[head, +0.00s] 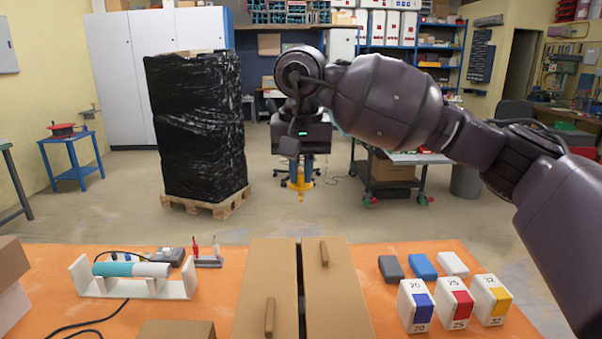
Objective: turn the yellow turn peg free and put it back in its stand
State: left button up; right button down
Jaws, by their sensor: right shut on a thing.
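My right gripper (293,153) comes in from the right and hangs high in the middle of the head view. It is shut on the yellow turn peg (300,184), which hangs upright below it, well above the table. The peg has a narrow upper part and a wider lower end. A small rack (208,262) with a red and a pale upright piece stands at the back left of the orange table; I cannot tell if it is the peg's stand. My left gripper is out of view.
Two brown lidded panels (262,275) with handles fill the table's middle. A white cradle (178,288) holds a teal and white cylinder at the left. Boxes marked 20 (415,306), 25 (452,304) and 32 (491,300) stand at the right, with small blocks (422,267) behind.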

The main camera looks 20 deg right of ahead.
jog(key=shift+r+p, duration=0.55)
jog(key=shift+r, duration=0.75)
